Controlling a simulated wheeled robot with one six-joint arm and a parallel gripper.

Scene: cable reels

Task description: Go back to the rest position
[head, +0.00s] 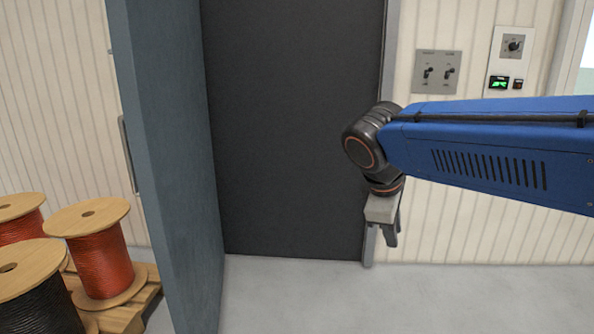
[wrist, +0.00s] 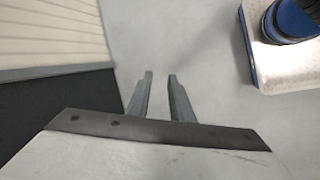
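My gripper (head: 391,238) hangs pointing down at the end of my blue arm, in front of the right edge of the dark doorway in the head view. In the wrist view my gripper (wrist: 160,76) has its two grey fingers apart with nothing between them. Only bare grey floor shows beyond the fingertips.
A blue-grey door (head: 175,150) stands open left of the dark doorway (head: 290,120). Wooden reels of orange cable (head: 100,260) and black cable (head: 42,305) stand on a pallet (head: 125,315) at the left. A switch plate (head: 437,75) and a control panel (head: 511,60) are on the wall. The floor (head: 300,295) ahead is clear.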

